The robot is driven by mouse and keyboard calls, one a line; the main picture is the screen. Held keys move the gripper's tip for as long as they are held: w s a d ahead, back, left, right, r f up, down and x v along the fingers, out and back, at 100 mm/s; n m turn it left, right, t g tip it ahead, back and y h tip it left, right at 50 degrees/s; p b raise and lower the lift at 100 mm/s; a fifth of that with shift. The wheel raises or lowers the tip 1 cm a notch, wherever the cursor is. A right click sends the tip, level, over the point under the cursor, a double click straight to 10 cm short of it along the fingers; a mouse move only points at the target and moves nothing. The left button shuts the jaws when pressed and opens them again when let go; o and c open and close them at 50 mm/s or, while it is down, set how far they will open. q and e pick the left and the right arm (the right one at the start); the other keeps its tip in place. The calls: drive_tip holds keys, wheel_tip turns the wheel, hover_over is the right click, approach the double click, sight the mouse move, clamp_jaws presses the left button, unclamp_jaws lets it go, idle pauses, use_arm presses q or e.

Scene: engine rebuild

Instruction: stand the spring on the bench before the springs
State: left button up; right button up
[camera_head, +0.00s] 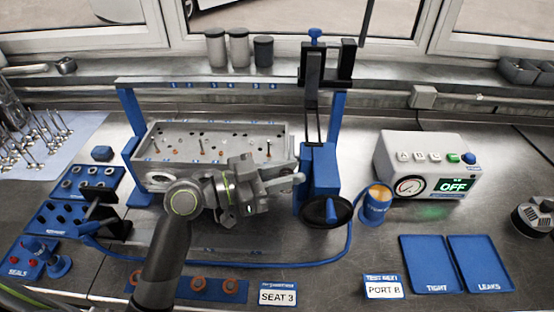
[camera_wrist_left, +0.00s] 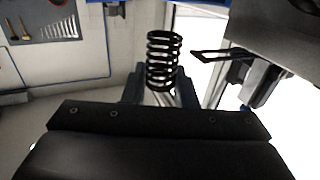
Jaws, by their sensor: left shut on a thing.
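My left gripper (camera_head: 284,183) reaches in over the front of the grey cylinder head (camera_head: 213,150), its jaws toward the right. In the left wrist view the left gripper (camera_wrist_left: 160,92) is shut on a dark coil spring (camera_wrist_left: 164,58), which stands out beyond the fingertips. The head view does not show the spring clearly; the gripper hides it. The steel bench (camera_head: 330,280) lies below the gripper. I cannot make out other springs with certainty. My right gripper is not in view.
A blue frame with a black lever press (camera_head: 318,165) stands right of the head. A blue hose (camera_head: 300,263) curves across the bench. Blue racks (camera_head: 60,213) fill the left. A SEAT 3 card (camera_head: 277,297), a strip with orange rings and a tester (camera_head: 425,165) stand nearby.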

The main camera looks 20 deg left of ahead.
use_arm(q)
drive_tip(key=s+d+f+m+g+h, duration=0.2)
drive_tip(key=d+m+g, duration=0.3)
drive_tip(key=g, duration=0.4)
drive_tip(key=shift+s+d+f+m+h, duration=0.15)
drive_tip(key=shift+s+f+m+h, duration=0.1)
drive_tip(key=shift+f+m+h, duration=0.45)
